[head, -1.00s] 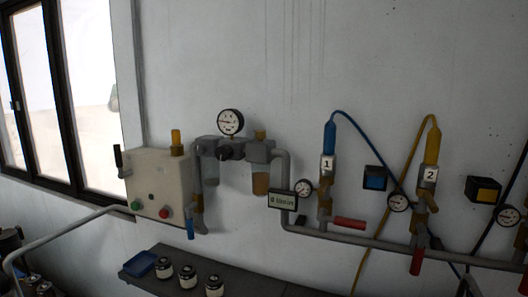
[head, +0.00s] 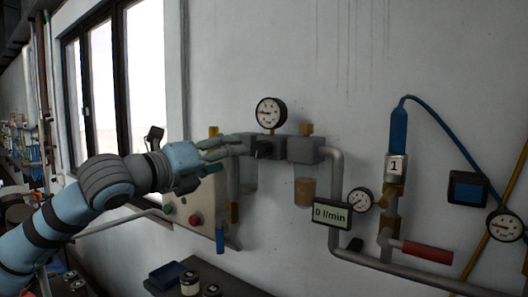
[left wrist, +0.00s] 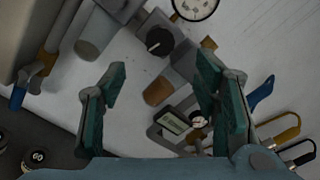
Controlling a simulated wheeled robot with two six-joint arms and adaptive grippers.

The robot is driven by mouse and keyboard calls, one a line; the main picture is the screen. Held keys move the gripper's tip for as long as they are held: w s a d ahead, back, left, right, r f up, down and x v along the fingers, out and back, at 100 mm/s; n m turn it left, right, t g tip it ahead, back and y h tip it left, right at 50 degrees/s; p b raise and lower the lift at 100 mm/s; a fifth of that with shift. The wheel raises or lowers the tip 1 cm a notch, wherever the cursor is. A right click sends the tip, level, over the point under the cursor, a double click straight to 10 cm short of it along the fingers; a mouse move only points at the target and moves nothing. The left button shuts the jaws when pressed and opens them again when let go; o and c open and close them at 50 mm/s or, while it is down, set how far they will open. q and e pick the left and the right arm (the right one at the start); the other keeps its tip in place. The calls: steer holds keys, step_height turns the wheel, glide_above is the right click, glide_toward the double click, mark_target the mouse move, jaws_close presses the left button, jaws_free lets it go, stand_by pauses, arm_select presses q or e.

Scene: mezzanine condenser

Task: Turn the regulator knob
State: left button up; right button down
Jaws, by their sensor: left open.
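The regulator knob (head: 263,150) is a small black knob on the front of the grey regulator body, below a round white gauge (head: 271,113). My left gripper (head: 236,147) comes in from the left, with its fingertips close to the knob's left side in the head view. In the left wrist view the knob (left wrist: 159,41) shows its ribbed face with a pale mark, beyond the gap between the two green-padded fingers (left wrist: 160,75). The left gripper is open with nothing between its pads. I see no contact with the knob. My right gripper is not in view.
A control box (head: 188,208) with coloured buttons is partly behind my left arm. A flow display (head: 332,214) reads 0 l/min. A red-handled valve (head: 427,252) and pipework run to the right. A dark shelf (head: 240,283) with small jars is below.

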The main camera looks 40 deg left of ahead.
mark_target(257, 150)
arm_select(q)
steer(key=w+p, duration=0.3)
steer(key=w+r+p, duration=0.1)
steer(key=w+p, duration=0.2)
steer(key=p, duration=0.1)
steer(key=w+a+p, duration=0.1)
steer(key=w+p, duration=0.2)
steer(key=w, duration=0.1)
steer(key=shift+a+r, duration=0.1)
steer(key=shift+r, duration=0.05)
steer(key=shift+w+d+f, duration=0.2)
steer(key=shift+w+f, duration=0.05)
steer(key=shift+w, duration=0.3)
steer(key=shift+w+d+f, duration=0.2)
steer(key=shift+w+f, duration=0.05)
steer(key=shift+w, duration=0.3)
steer(key=shift+w+d+f, duration=0.1)
steer(key=shift+w+f, duration=0.05)
steer(key=shift+w, duration=0.25)
steer(key=shift+c, duration=0.5)
steer(key=shift+s, duration=0.3)
steer(key=c, duration=1)
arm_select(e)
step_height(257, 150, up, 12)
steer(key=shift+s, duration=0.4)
